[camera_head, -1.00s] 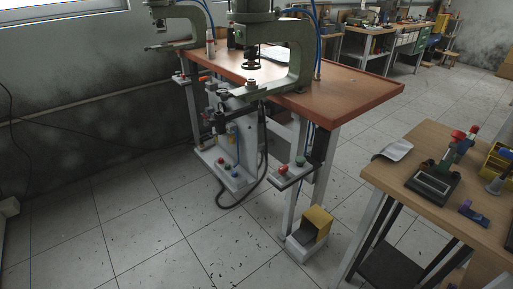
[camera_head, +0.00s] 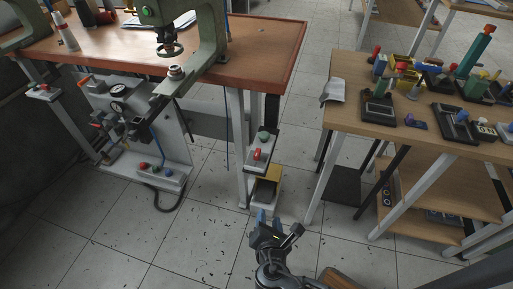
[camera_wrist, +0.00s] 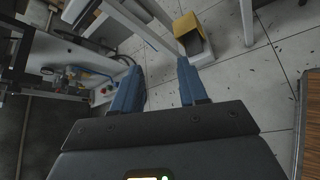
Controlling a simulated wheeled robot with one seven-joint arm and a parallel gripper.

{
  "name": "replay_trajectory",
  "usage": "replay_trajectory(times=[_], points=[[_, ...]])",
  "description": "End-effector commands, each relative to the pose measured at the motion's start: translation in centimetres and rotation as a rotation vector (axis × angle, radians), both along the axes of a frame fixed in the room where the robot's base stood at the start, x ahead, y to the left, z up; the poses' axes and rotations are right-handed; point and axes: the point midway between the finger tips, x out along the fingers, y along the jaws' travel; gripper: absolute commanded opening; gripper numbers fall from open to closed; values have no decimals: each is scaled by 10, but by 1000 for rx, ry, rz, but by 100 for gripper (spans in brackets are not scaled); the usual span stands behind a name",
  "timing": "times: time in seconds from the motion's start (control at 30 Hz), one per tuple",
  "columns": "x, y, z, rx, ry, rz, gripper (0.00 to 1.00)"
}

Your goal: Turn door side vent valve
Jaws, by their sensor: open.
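My gripper (camera_head: 276,226) is low in the head view, over the floor in front of the press bench. Its two blue fingers (camera_wrist: 158,70) are apart and empty in the wrist view. The pneumatic panel (camera_head: 138,105) with round gauges stands under the bench, at left in the head view, well away from my gripper. An orange-red handle (camera_head: 85,83) and a red handle (camera_head: 97,125) show on its left side. I cannot tell which is the door side vent valve. The panel's unit also shows at left in the wrist view (camera_wrist: 84,74), beyond the fingers.
A button box (camera_head: 261,150) is fixed to the bench's right leg, above a yellow foot pedal (camera_head: 267,173). A wooden table (camera_head: 345,100) with tools stands at right. A black hose (camera_head: 168,207) lies on the floor by the panel. The tiled floor in front is clear.

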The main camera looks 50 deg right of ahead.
Motion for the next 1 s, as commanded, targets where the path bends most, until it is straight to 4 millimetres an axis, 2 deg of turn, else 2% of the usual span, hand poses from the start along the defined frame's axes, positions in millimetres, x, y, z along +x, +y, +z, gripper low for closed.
replay_trajectory(times=[0.03, 0.2, 0.3, 0.4, 0.57, 1.0], points=[[23, -10, 15, -120, 42, -4, 43], [70, -33, 62, -464, 174, -54, 43], [87, -38, 84, -590, 219, -86, 43], [95, -41, 97, -661, 245, -111, 43], [101, -51, 103, -692, 258, -124, 43], [122, -108, 103, -688, 256, -121, 43]])
